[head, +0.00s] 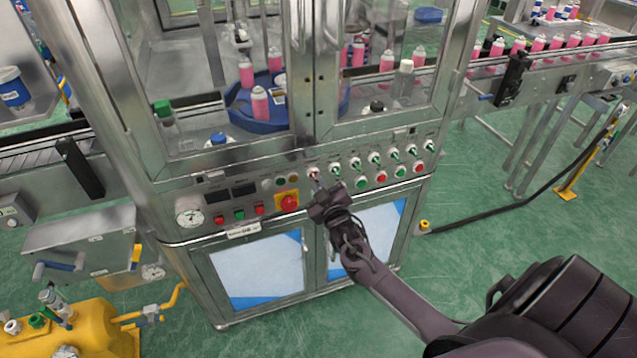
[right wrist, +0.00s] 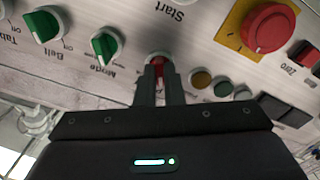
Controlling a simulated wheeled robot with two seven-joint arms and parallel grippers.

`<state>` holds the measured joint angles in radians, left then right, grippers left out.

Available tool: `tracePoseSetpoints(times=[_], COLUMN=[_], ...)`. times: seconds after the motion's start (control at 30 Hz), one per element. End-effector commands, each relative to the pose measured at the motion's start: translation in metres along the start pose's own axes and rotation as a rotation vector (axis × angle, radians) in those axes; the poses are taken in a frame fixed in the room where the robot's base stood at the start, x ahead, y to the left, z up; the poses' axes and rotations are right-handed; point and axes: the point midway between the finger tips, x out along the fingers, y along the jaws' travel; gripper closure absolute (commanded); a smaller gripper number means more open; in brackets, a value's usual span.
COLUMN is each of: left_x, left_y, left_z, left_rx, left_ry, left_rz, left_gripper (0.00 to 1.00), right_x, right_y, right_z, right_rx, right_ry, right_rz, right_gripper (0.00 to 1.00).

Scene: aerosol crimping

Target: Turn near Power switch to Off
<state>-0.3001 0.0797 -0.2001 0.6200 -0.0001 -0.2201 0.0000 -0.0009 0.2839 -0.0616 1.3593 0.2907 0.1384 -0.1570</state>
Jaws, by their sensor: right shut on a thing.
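The control panel (head: 270,190) runs along the front of the machine. My right gripper (head: 316,186) reaches up to it from below. In the right wrist view, which is upside down, the fingers (right wrist: 160,82) are shut on a small red rotary switch (right wrist: 158,60) with a pale round collar. The fingers hide most of its handle and its label, so its angle cannot be read. My left gripper is not in view.
A red emergency button (head: 288,200) on a yellow plate is left of the gripper; it is close by in the wrist view (right wrist: 268,28). Green switches, Mode (right wrist: 106,45) and Belt (right wrist: 45,24), sit beside the gripped switch. Glass doors (head: 220,80) stand above.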

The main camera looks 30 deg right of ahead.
Motion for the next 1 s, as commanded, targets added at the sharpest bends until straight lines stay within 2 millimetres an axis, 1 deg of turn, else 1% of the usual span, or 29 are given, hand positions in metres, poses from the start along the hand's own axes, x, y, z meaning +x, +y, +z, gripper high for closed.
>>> tracePoseSetpoints(times=[0.23,0.6,0.63,0.8,1.0], left_x=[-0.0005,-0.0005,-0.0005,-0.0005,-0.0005], left_y=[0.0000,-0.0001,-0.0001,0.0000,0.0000], left_z=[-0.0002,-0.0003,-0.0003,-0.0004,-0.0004], left_rx=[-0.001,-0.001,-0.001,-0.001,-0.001], left_ry=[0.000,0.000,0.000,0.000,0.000], left_rz=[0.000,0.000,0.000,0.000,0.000], left_gripper=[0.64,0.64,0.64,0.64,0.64], right_x=[-0.0001,-0.0002,-0.0002,-0.0002,-0.0001], right_y=[-0.0001,-0.0002,-0.0002,-0.0002,-0.0001], right_z=[0.0006,0.0007,0.0007,0.0005,0.0003], right_rx=[-0.043,-0.047,-0.047,-0.046,-0.045], right_ry=[-0.001,-0.002,-0.002,-0.001,-0.001], right_rz=[0.000,0.000,0.000,0.000,0.000], right_gripper=[1.00,1.00,0.90,0.70,0.70])
